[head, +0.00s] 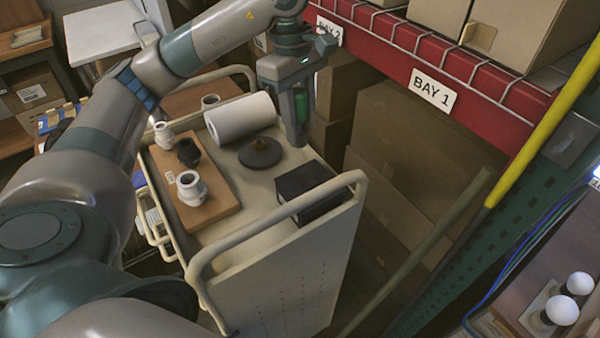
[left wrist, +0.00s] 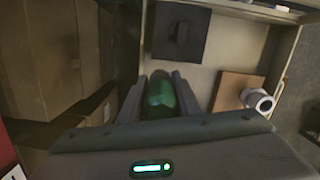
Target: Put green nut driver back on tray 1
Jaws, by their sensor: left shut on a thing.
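My left gripper (head: 298,135) is shut on the green nut driver (head: 301,104). It holds it above the right edge of the cart's cream top tray (head: 250,185). In the left wrist view the green handle (left wrist: 161,96) sits between the two fingers; its lower end is hidden. No label marks tray 1 in either view, so I cannot tell which surface bears that name. A brown board (head: 213,211) on the cart carries two white lamp sockets and a black one. My right gripper is not in view.
The cart top also holds a white roll (head: 240,118), a dark round base (head: 260,152) and a black box (head: 308,190). A raised handle rail (head: 270,215) crosses the near end. Cardboard boxes (head: 420,160) and the red BAY 1 shelf (head: 440,65) stand right.

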